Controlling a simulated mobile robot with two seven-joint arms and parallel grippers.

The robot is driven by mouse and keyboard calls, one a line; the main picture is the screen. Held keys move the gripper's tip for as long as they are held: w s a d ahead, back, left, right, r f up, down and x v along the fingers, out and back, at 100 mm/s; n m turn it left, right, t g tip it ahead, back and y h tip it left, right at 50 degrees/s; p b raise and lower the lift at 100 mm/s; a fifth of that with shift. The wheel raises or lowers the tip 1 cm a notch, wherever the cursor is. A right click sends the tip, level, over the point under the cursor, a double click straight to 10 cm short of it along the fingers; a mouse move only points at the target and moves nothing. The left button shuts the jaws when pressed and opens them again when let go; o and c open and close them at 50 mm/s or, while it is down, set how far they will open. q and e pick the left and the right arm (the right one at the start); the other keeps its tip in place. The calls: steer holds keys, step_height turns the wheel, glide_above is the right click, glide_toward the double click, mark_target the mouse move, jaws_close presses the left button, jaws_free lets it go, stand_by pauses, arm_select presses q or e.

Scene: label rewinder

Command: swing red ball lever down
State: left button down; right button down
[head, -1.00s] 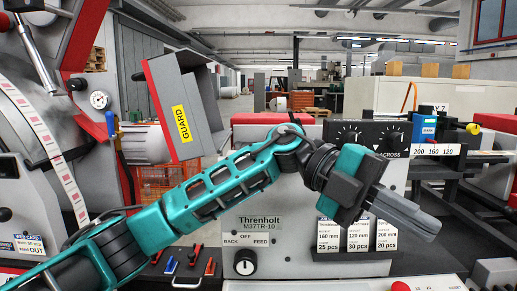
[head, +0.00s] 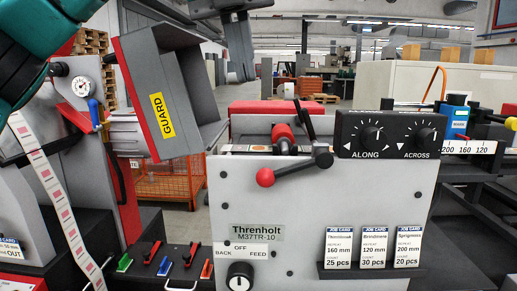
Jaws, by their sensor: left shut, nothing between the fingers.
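The red ball (head: 265,177) sits at the left end of a short lever (head: 294,167). The lever runs left and slightly down from a black hub (head: 322,157) on the upper front of the grey machine (head: 310,215). My left gripper (head: 241,76) hangs in from the top edge with its grey fingers together, pointing down. It is empty and appears well above the red ball in the picture, touching nothing I can see. The upper part of the gripper is cut off. My right gripper is not in view.
A grey and red guard (head: 160,85) stands tilted left of my gripper. A second red knob (head: 282,133) and a black handle (head: 304,119) are close above the lever. A dial box (head: 388,134) is to the right. Job cards (head: 374,248) stand below it.

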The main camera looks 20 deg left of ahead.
mark_target(263, 170)
arm_select(q)
steer(key=shift+a+r, duration=0.1)
steer(key=x, duration=1.4)
